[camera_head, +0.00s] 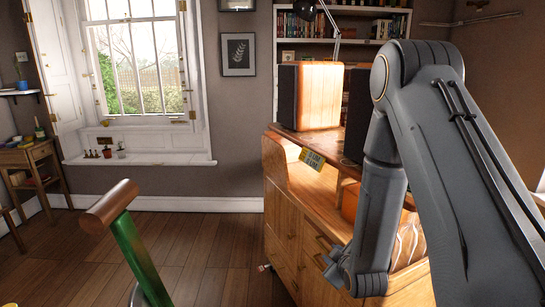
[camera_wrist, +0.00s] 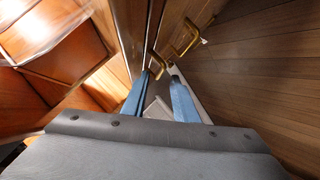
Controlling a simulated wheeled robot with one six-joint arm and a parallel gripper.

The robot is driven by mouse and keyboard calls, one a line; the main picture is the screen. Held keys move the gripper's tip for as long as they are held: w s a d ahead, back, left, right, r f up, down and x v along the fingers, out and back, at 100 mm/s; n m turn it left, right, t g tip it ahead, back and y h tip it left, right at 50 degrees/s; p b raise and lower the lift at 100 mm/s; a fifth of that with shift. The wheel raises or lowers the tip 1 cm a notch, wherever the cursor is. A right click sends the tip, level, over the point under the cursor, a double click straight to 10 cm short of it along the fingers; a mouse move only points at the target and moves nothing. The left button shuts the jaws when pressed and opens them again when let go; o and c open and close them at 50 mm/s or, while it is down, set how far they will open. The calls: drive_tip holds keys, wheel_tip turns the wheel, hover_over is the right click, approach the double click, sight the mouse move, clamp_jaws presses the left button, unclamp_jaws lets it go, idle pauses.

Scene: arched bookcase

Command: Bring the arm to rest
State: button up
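My gripper (camera_wrist: 160,80) shows in the wrist view as two blue fingers standing apart. I see nothing clamped between them; a pale grey-white shape shows in the gap, and I cannot tell what it is. In the head view my arm (camera_head: 455,150) fills the right side, bent at a high elbow, with its forearm hanging down in front of the wooden cabinet (camera_head: 285,232).
Black-sided wooden speakers (camera_head: 320,97) stand on the cabinet. A bookcase (camera_head: 290,50) stands behind. A green post with a brown wooden top (camera_head: 115,205) is near at left. A small side table (camera_head: 35,165) is by the window (camera_head: 140,65). Wood floor (camera_head: 205,255) is clear between.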

drive_tip(key=s+r+m+g, duration=0.3)
drive_tip(key=s+r+g, duration=0.1)
drive_tip(key=s, duration=0.5)
drive_tip(key=s+r+m+g, duration=0.3)
drive_tip(key=s+r, duration=0.3)
drive_tip(key=s, duration=0.4)
drive_tip(key=s+r+m+g, duration=0.3)
drive_tip(key=s+r+g, duration=0.1)
drive_tip(key=s, duration=0.5)
drive_tip(key=shift+s+a+r+m+g+h+p, duration=0.15)
drive_tip(key=shift+s+r+m+g+h+p, duration=0.15)
drive_tip(key=shift+r+m+g+p, duration=0.15)
drive_tip(key=shift+o, duration=0.7)
drive_tip(key=shift+a, duration=0.1)
